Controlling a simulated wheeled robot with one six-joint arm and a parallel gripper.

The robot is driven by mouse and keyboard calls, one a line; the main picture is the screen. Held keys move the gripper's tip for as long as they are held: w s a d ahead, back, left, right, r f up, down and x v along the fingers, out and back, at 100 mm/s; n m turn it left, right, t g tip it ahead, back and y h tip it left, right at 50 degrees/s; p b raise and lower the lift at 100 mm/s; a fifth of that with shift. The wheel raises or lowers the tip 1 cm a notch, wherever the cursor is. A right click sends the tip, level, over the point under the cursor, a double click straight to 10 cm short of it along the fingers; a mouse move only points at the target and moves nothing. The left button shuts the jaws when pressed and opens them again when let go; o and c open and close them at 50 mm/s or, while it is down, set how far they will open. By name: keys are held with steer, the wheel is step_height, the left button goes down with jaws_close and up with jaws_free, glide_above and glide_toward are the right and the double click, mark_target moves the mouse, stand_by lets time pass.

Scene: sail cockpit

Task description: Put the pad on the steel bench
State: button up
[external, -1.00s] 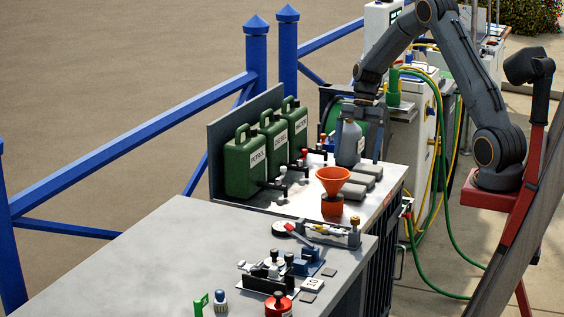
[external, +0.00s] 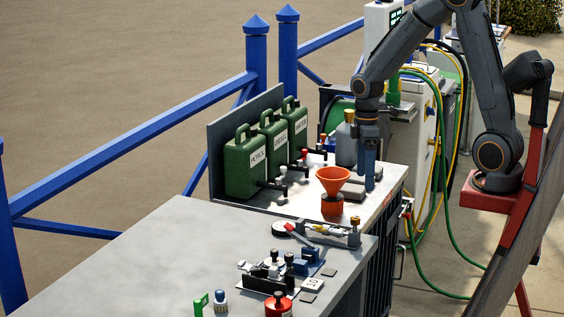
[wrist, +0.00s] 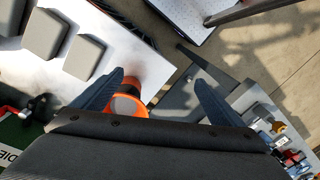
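Several grey block-like pads lie in a row on the pale bench top beside the orange funnel; one pad (external: 351,191) shows left of my gripper (external: 370,182) in the external view. In the wrist view a pad (wrist: 84,57) lies left of my fingers, with another pad (wrist: 45,33) farther left. My gripper (wrist: 158,96) is open and empty, pointing down over the bench's right side. The arm hides part of the pads. A bare grey bench top (external: 140,245), possibly the steel bench, fills the front left; I cannot tell which bench is meant.
The orange funnel (external: 333,180) on its red base stands close left of my gripper. A grey bottle (external: 346,143) is behind it. Green cans (external: 245,165) line the left. Small fittings (external: 268,277) crowd the front bench's right side; its left is clear.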

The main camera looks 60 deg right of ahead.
steer(key=s+a+m+t, duration=0.1)
steer(key=s+a+m, duration=0.4)
steer(key=s, duration=0.3)
steer(key=shift+a+f+m+h, duration=0.4)
steer(key=shift+a+f, duration=0.05)
steer(key=shift+a, duration=0.3)
stand_by(0.4)
